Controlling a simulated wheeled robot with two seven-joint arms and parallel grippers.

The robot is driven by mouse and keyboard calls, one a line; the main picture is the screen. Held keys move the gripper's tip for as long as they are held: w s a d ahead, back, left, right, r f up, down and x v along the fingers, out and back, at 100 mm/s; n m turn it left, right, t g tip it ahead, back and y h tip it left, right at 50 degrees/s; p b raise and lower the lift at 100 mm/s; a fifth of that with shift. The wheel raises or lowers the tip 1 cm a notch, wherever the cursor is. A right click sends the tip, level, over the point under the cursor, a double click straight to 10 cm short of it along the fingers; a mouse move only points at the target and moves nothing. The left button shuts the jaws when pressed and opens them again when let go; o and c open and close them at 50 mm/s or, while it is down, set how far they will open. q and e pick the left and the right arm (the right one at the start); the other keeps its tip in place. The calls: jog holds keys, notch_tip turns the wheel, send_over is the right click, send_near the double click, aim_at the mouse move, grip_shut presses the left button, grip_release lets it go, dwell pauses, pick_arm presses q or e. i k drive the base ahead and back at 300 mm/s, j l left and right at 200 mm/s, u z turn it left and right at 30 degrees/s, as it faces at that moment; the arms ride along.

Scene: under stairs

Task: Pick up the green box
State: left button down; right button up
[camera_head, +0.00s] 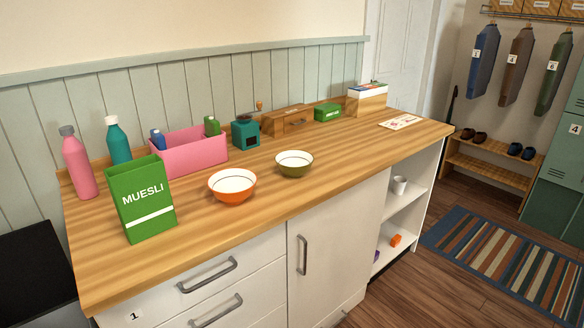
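A tall green box (142,198) with white "MUESLI" lettering and a white stripe stands upright at the near left of the wooden counter (330,180). A second, smaller green box (327,112) lies low at the back of the counter, beside a wooden drawer box (287,120). White lettering on it is too small to read. Neither of my grippers shows in the head view, so nothing is seen touching either box.
A pink bin (195,155) with bottles stands behind the muesli box. Pink (77,165) and teal (118,142) bottles stand at left. Orange (232,188) and olive (294,166) bowls stand to its right. The counter's front strip is clear.

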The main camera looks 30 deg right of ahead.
aim_at(140, 189)
jog(key=j+z, duration=0.15)
jog(key=z, duration=0.25)
jog(key=j+z, duration=0.15)
jog(key=z, duration=0.25)
jog(key=j+z, duration=0.15)
jog(key=z, duration=0.25)
jog(key=k+j+z, duration=0.15)
jog(key=j, duration=0.25)
jog(key=j+z, duration=0.2)
jog(key=j, duration=0.15)
jog(key=k+j+z, duration=0.15)
jog(key=j, duration=0.2)
jog(key=k+j+z, duration=0.15)
jog(key=j, duration=0.2)
jog(key=k+j, duration=0.2)
jog(key=j, duration=0.15)
jog(key=k+j, duration=0.2)
jog(key=j, duration=0.15)
